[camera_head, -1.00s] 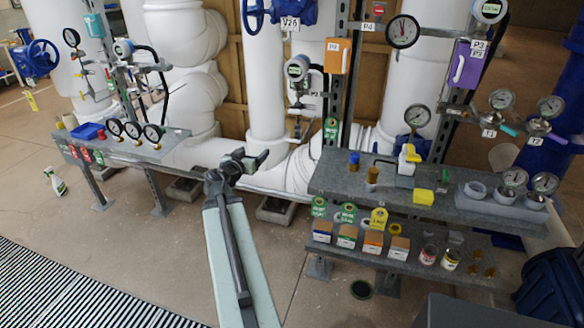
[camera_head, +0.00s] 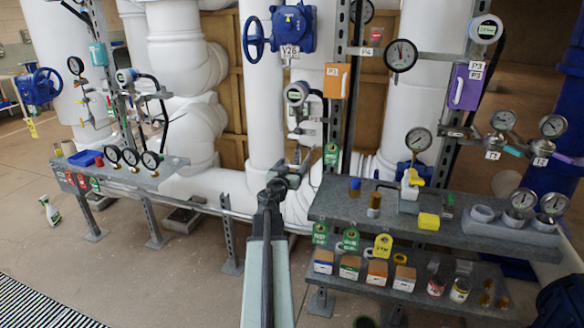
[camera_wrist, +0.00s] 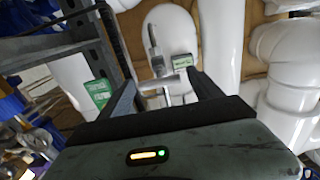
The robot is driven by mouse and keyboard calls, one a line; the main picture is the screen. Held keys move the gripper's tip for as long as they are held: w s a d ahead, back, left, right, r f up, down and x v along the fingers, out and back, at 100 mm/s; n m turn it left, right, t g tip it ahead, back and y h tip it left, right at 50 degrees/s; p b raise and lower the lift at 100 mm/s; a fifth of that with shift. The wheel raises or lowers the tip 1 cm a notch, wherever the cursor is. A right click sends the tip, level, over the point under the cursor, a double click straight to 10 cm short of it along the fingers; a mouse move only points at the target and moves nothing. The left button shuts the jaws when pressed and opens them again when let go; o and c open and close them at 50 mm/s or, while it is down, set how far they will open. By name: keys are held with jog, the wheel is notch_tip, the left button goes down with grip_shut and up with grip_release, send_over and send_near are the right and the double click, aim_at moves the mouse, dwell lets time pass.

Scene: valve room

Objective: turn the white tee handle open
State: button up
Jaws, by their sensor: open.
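A pale tee handle (camera_wrist: 172,79) shows in the wrist view as a short, slightly slanted crossbar on a thin stem, between the fingertips. I cannot tell how much depth separates it from them. My gripper (camera_wrist: 163,82) is open, with one finger on each side of the bar and nothing visibly clamped. In the head view my gripper (camera_head: 291,168) is in front of the white pipes, below the round P2 gauge (camera_head: 297,93) and its fittings. The handle is too small and cluttered to make out clearly there.
A green tag (camera_head: 331,154) hangs on the metal post just right of my gripper; it also shows in the wrist view (camera_wrist: 99,92). A grey shelf (camera_head: 335,205) with bottles and gauges is close on the right. Open floor (camera_head: 150,270) lies at the left.

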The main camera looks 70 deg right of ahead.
jog(key=c, duration=1.2)
jog(key=shift+a, duration=0.15)
jog(key=shift+c, duration=0.9)
jog(key=shift+d+n, duration=0.2)
jog(key=shift+n, duration=1.3)
jog(key=n, duration=0.6)
jog(key=shift+w, duration=0.2)
jog(key=n, duration=0.4)
jog(key=shift+f+n, duration=0.15)
jog(key=shift+n, duration=0.25)
jog(key=shift+n+b, duration=0.3)
jog(key=shift+n, duration=1.7)
